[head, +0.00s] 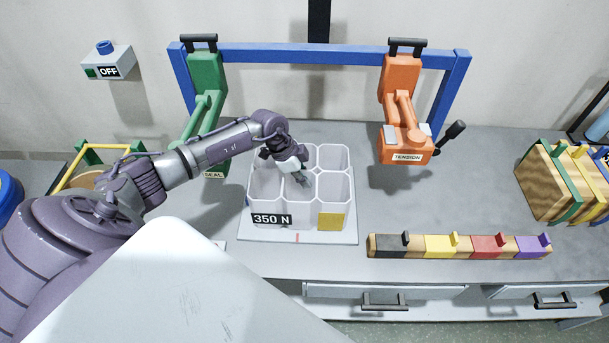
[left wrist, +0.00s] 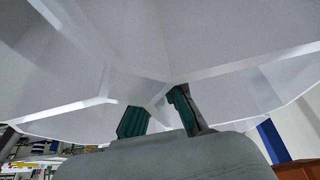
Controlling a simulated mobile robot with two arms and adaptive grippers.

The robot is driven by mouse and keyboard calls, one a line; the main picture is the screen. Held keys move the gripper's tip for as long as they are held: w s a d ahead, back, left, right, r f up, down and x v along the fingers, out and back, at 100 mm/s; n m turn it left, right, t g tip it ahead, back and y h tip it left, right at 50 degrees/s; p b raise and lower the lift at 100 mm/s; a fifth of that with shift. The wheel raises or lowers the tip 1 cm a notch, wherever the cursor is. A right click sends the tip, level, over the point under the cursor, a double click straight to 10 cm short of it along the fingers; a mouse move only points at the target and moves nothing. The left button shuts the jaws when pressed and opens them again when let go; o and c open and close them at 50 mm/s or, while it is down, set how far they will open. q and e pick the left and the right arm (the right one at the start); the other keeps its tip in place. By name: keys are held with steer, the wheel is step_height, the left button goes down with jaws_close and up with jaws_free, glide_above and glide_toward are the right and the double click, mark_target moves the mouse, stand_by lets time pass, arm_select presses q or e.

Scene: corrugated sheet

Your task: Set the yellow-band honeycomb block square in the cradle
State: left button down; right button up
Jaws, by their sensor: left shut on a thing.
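The honeycomb block (head: 265,185) is white with several open cells. It has a yellow patch (head: 331,221) at its front right and a black "350 N" label (head: 272,219) at its front left. It is over a pale flat plate (head: 297,237) with a small red mark at the front edge; I cannot tell whether it touches. My left gripper (head: 302,178) reaches in from above and is shut on the block near its middle. In the left wrist view the green fingers (left wrist: 160,115) are at the white cell walls. I cannot single out a cradle apart from the plate. My right gripper is not in view.
A blue frame (head: 300,54) holds a green "SEAL" tool (head: 205,75) and an orange "TENSION" tool (head: 402,135) behind the block. A wooden strip with coloured pieces (head: 459,246) lies front right. Banded wooden blocks (head: 550,180) stand far right. Bench between is clear.

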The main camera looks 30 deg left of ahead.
mark_target(308, 171)
arm_select(q)
steer(key=shift+r, duration=0.1)
stand_by(0.3)
steer(key=c, duration=0.8)
jaws_free()
steer(key=shift+r, duration=0.1)
steer(key=shift+r+p, duration=2.9)
steer(key=shift+p, duration=0.6)
